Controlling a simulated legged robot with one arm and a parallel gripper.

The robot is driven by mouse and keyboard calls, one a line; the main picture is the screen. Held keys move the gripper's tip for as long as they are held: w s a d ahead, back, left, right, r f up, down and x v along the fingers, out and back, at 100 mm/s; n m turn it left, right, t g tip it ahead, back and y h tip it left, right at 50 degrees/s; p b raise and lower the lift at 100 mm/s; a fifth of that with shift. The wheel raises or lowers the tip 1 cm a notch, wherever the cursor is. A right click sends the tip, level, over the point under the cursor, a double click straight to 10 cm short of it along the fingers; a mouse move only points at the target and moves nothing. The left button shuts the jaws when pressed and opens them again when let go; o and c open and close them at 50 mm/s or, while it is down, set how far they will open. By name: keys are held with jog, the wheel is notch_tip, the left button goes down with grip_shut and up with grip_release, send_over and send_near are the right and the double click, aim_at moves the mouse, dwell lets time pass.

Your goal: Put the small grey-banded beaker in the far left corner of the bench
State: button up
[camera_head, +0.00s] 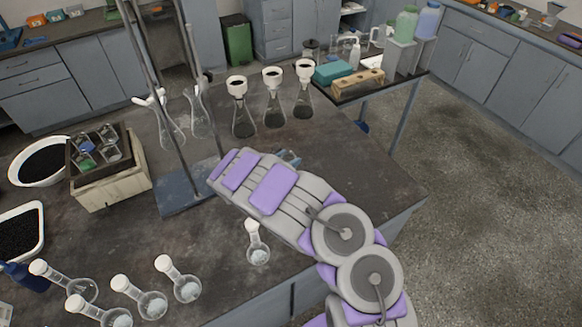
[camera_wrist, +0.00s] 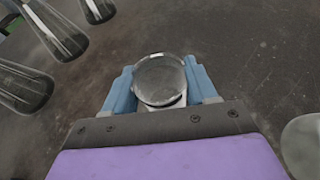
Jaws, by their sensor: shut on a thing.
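A small clear glass vessel (camera_wrist: 160,76) with a round rim sits between the fingers of my gripper (camera_wrist: 162,92) in the wrist view. It looks like the small beaker; a greyish strip shows low on its wall, but I cannot tell clearly whether this is the band. The gripper is shut on it. In the head view my arm hides most of the gripper; only a bit of blue finger (camera_head: 290,158) shows over the middle right of the bench (camera_head: 360,178). I cannot tell the vessel's height above the bench.
A metal stand (camera_head: 185,190), conical flasks with funnels (camera_head: 273,100) and stoppered flasks (camera_head: 258,250) surround my arm. A crate (camera_head: 110,185) with small glass vessels and a white bowl (camera_head: 40,163) of black grains stand at left. The bench's right end is clear.

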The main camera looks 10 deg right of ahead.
jog(key=shift+a+f, duration=0.1)
jog(key=shift+f, duration=0.4)
jog(key=shift+d+f+b, duration=0.25)
jog(key=shift+f+b, duration=0.15)
jog(key=shift+f, duration=0.8)
jog(key=shift+d+f, duration=0.15)
jog(key=shift+d, duration=0.1)
jog(key=o, duration=0.9)
jog(key=shift+a, duration=0.4)
jog(key=shift+o, duration=0.7)
jog(key=shift+d, duration=0.2)
